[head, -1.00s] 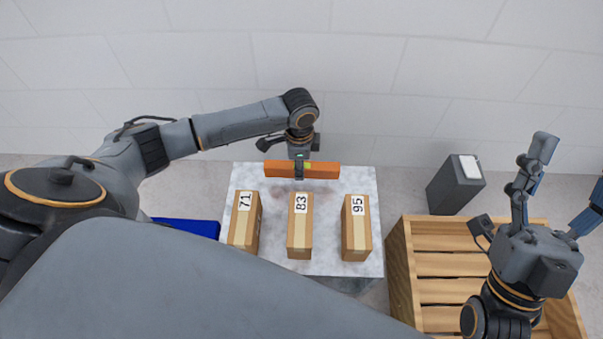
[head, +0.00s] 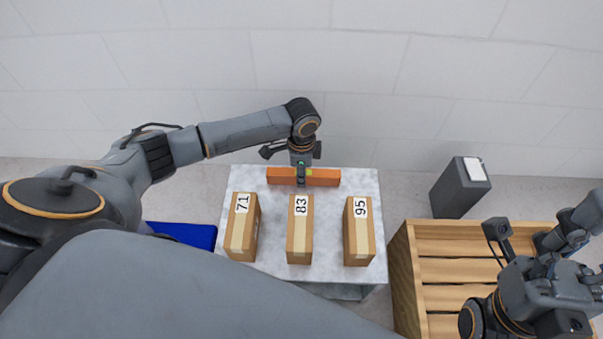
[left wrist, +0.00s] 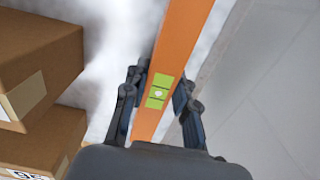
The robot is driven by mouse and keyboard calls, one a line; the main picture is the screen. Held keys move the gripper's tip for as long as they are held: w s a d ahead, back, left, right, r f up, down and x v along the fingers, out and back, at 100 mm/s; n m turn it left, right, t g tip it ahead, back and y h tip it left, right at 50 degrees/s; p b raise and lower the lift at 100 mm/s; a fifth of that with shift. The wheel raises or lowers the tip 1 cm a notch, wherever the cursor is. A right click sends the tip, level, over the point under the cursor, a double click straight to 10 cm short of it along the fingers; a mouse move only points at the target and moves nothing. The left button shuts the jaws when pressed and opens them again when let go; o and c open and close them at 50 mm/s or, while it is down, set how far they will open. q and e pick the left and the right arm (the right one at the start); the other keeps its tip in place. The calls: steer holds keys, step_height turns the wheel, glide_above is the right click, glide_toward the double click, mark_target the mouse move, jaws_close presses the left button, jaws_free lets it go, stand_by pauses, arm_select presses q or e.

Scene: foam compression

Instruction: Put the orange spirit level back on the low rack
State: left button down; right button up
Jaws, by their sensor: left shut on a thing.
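The orange spirit level (head: 322,177), with a yellow-green part, is over the back of the pale tabletop (head: 280,268), behind three cardboard boxes. My left gripper (head: 300,182) is shut on it near its middle from above. In the left wrist view the spirit level (left wrist: 185,38) runs between the two fingers of that gripper (left wrist: 158,95). Whether it touches the tabletop is unclear. My right gripper (head: 575,225) is at the right edge, partly cut off, and its fingers are not clear. I cannot make out which thing is the low rack.
Boxes marked 71 (head: 242,235), 83 (head: 299,235) and 95 (head: 358,235) stand in a row on the tabletop. A wooden slatted crate (head: 400,275) is to the right, with a dark grey block (head: 455,190) behind it. A blue object (head: 185,235) lies left. A wall closes the back.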

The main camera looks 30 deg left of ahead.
arm_select(q)
steer(key=c, duration=1.1)
jaws_free()
steer(key=shift+f, duration=0.1)
steer(key=shift+o, duration=0.2)
